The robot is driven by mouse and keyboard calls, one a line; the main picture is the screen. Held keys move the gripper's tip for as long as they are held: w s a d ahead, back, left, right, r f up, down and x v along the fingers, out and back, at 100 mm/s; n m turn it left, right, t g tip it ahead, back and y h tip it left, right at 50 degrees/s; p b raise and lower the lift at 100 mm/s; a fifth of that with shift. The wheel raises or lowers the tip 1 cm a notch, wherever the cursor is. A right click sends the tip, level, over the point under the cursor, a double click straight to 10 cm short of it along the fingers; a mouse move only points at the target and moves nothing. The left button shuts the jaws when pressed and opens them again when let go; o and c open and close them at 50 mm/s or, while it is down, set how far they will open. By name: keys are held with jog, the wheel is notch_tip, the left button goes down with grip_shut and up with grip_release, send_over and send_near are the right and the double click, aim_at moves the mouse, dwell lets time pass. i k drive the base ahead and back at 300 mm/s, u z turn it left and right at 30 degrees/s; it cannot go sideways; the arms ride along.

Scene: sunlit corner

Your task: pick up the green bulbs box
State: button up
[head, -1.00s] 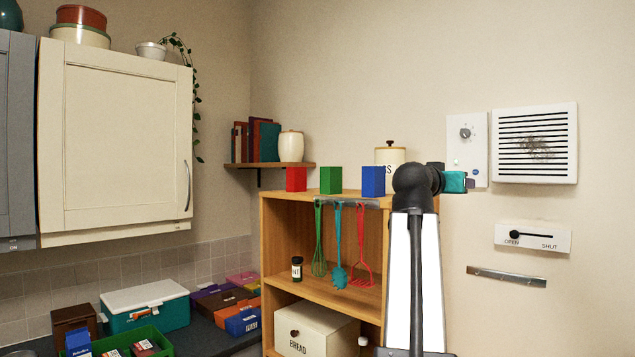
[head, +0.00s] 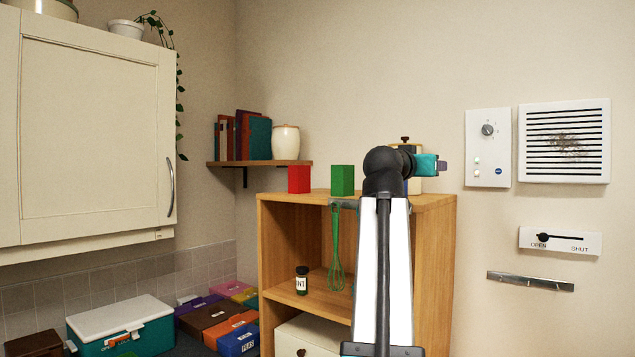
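A green box (head: 342,180) stands upright on top of the wooden shelf unit (head: 285,240), near its front edge. No lettering can be read on it, so I cannot tell whether it is the bulbs box. A red box (head: 298,179) stands to its left with a gap between them. My gripper (head: 443,166) is at the end of my raised arm, to the right of the green box and apart from it, pointing right. It is small and side-on here, so its opening cannot be made out.
My arm hides most of a blue box and part of a cream canister (head: 415,185). A green whisk (head: 336,250) hangs from the front rail. A small shelf (head: 260,163) holds books and a jar (head: 286,141). A wall cabinet (head: 95,130) is at left; wall controls are at right.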

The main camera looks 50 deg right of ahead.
aim_at(343, 176)
jog(key=z, duration=0.05)
jog(key=i, duration=1.05)
